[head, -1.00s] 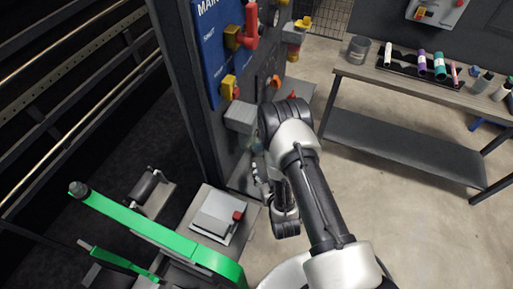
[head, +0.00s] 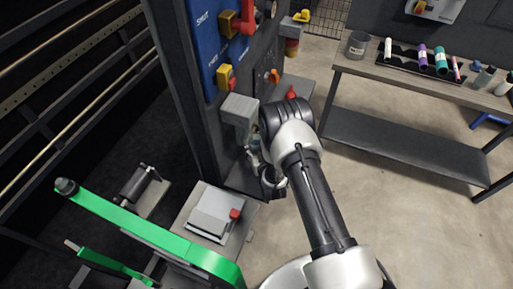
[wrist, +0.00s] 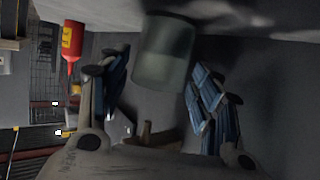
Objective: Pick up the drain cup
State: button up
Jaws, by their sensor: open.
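The drain cup, a translucent grey-green cylinder (wrist: 163,55), hangs at the top centre of the wrist view, below a pale surface. My gripper (wrist: 158,78) is open, with one blue-padded finger on each side of the cup. The cup's lower end shows between the fingers, closer to the right one. I cannot tell whether either finger touches it. In the head view my arm reaches to the grey box (head: 239,109) on the dark panel. The gripper is small and partly hidden there, and I cannot make out the cup clearly.
The dark panel with a blue sign (head: 213,47), a yellow-and-red handle (head: 226,78) and other fittings stands close to my arm. A green-railed conveyor (head: 150,235) lies at lower left. Floor between is open.

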aim_at(255, 138)
jog(key=shift+b+x, duration=0.4)
jog(key=shift+x, duration=1.1)
jog(key=shift+f, duration=0.1)
jog(key=shift+c, duration=0.4)
jog(key=c, duration=0.9)
jog(key=shift+o, duration=0.2)
jog(key=shift+w, duration=0.15)
